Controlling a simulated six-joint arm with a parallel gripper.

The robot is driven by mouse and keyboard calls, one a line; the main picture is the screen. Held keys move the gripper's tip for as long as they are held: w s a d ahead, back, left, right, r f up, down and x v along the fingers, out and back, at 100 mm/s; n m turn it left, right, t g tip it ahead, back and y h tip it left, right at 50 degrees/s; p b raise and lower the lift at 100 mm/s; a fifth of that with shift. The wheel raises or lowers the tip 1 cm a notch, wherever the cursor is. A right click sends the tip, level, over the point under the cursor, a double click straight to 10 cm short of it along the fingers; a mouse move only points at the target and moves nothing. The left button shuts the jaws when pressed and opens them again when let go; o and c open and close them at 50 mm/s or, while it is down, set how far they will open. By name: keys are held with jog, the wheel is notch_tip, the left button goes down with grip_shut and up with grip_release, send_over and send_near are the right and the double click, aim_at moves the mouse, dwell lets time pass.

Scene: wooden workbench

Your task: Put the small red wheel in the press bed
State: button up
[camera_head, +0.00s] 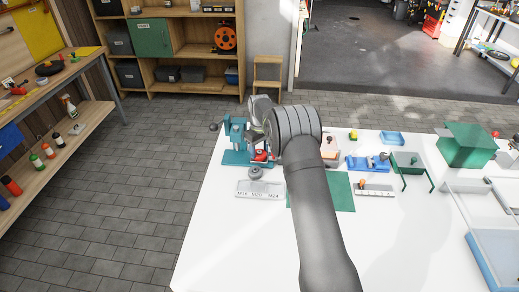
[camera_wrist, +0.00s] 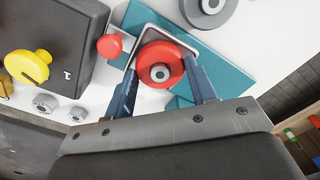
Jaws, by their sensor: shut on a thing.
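The small red wheel (camera_wrist: 159,54) with a grey hub sits between the two blue fingers of my gripper (camera_wrist: 163,84) in the wrist view. The fingers are shut on it from both sides. The wheel is over the teal press (camera_wrist: 215,62), by a pale U-shaped frame (camera_wrist: 143,37). I cannot tell whether the wheel touches the press bed. In the head view the teal press (camera_head: 237,142) stands at the table's far left corner, with a bit of red (camera_head: 260,156) beside it.
A red ball knob (camera_wrist: 109,46) and a dark box with a yellow knob (camera_wrist: 28,66) are left of the wheel. A grey ring (camera_wrist: 207,10) lies beyond. In the head view, a labelled tray (camera_head: 259,190) and green mat (camera_head: 341,190) lie nearer. The white table's front is clear.

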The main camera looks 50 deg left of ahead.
aim_at(260, 151)
jog(key=o, duration=1)
notch_tip(260, 151, up, 12)
notch_tip(260, 151, down, 12)
jog(key=shift+f, duration=0.1)
jog(key=shift+r, duration=2.05)
